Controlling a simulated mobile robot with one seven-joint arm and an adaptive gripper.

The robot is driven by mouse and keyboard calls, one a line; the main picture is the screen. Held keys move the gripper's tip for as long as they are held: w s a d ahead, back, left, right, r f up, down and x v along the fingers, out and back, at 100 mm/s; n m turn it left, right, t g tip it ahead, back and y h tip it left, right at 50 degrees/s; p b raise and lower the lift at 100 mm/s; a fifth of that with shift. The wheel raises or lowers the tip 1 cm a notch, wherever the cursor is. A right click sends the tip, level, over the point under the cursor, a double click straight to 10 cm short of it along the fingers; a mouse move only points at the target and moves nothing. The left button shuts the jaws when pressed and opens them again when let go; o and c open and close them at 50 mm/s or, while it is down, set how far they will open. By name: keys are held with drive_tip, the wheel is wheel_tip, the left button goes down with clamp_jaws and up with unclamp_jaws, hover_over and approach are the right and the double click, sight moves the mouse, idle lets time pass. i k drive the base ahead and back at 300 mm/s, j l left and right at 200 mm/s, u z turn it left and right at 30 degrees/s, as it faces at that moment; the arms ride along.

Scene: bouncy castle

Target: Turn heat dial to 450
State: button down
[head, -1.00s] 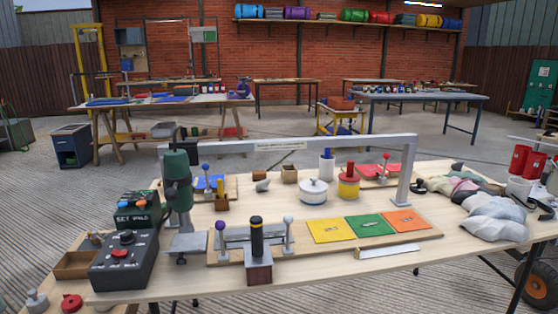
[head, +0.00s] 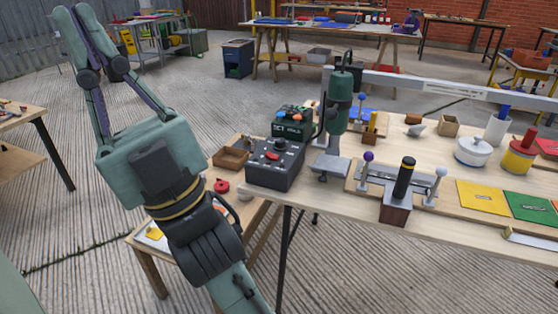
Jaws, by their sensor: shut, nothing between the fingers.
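A dark grey control box (head: 275,165) stands on the left end of the wooden table. Its sloped face carries a round black-and-red dial (head: 280,146), a red switch and small markings too fine to read, so I cannot tell the dial's setting. Behind it is a dark green box (head: 293,122) with orange and blue parts and white lettering. I cannot tell for certain which box bears the heat dial. My gripper (head: 76,10) is raised at the upper left, fingers pointing up, shut and empty. It is well left of both boxes and apart from them.
A green press (head: 340,108) stands just right of the boxes. A lever fixture (head: 402,178) with a black-and-yellow handle is farther right. A low side table (head: 160,262) with a wooden tray (head: 230,158) and a red knob-like piece (head: 221,186) lies between my arm and the box.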

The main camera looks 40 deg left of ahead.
sight(280, 145)
drive_tip(key=i+u, duration=0.1)
drive_tip(key=u, duration=0.3)
drive_tip(key=i+l+u, duration=0.1)
drive_tip(key=u, duration=0.7)
drive_tip(key=i+l+u, duration=0.1)
drive_tip(key=u, duration=0.3)
drive_tip(key=i+l, duration=0.1)
drive_tip(key=i, duration=0.4)
